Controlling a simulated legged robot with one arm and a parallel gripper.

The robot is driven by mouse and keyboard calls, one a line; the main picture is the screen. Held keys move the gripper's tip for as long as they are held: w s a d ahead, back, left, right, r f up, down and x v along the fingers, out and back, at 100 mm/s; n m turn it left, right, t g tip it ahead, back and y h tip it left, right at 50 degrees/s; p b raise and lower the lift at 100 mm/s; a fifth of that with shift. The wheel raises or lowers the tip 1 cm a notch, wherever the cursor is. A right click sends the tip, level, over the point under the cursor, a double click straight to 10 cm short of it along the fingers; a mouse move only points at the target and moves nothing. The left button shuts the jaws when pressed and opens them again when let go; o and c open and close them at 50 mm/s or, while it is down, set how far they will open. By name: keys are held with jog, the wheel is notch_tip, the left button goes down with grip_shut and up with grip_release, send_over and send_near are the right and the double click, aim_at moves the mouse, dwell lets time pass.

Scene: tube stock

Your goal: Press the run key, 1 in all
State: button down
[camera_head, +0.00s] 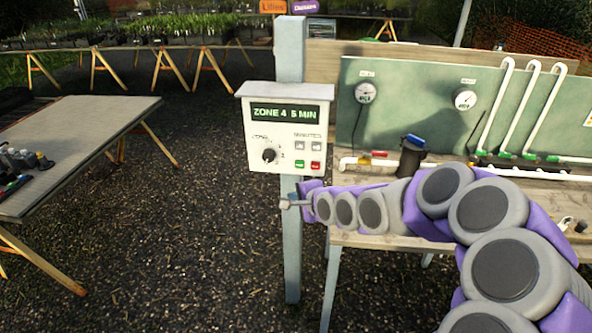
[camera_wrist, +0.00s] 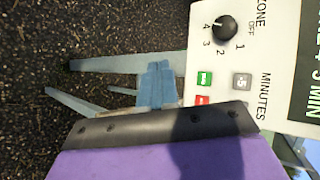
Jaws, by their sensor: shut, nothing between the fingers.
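The control box (camera_head: 290,125) is mounted on a grey-blue post, its display (camera_head: 292,113) reading "ZONE 4 5 MIN". Its green key (camera_head: 299,163) is at the lower right of the panel, beside a red key (camera_head: 315,165). Their labels are too small to read surely. In the wrist view the green key (camera_wrist: 204,79) shows right of my fingers and the red key (camera_wrist: 203,100) is partly cut off by my gripper's body. My gripper (camera_head: 285,203) is shut and empty, below the box near the post. Its closed fingers (camera_wrist: 157,66) are apart from the keys.
A zone dial (camera_head: 268,155) and two grey keys (camera_head: 308,145) share the panel. The post (camera_head: 291,260) stands beside a bench with a green gauge board (camera_head: 420,105), white pipes and a dark cylinder (camera_head: 411,155). A table (camera_head: 85,135) stands left, with open gravel between.

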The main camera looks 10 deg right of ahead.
aim_at(300, 165)
jog(key=w+m, duration=0.1)
jog(key=w+m+t, duration=0.1)
jog(key=w, duration=0.1)
jog(key=shift+d+f, duration=0.2)
jog(key=shift+d, duration=0.15)
jog(key=shift+d, duration=0.1)
jog(key=w+p, duration=0.2)
jog(key=p, duration=0.3)
jog(key=w+d+p, duration=0.1)
jog(key=w+p, duration=0.2)
jog(key=p, duration=0.2)
jog(key=w+d+p, duration=0.1)
jog(key=w+p, duration=0.2)
jog(key=p, duration=0.3)
jog(key=shift+w+d+r, duration=0.1)
jog(key=shift+d, duration=0.15)
jog(key=shift+w+p, duration=0.3)
jog(key=shift+p, duration=0.55)
dwell(1.2)
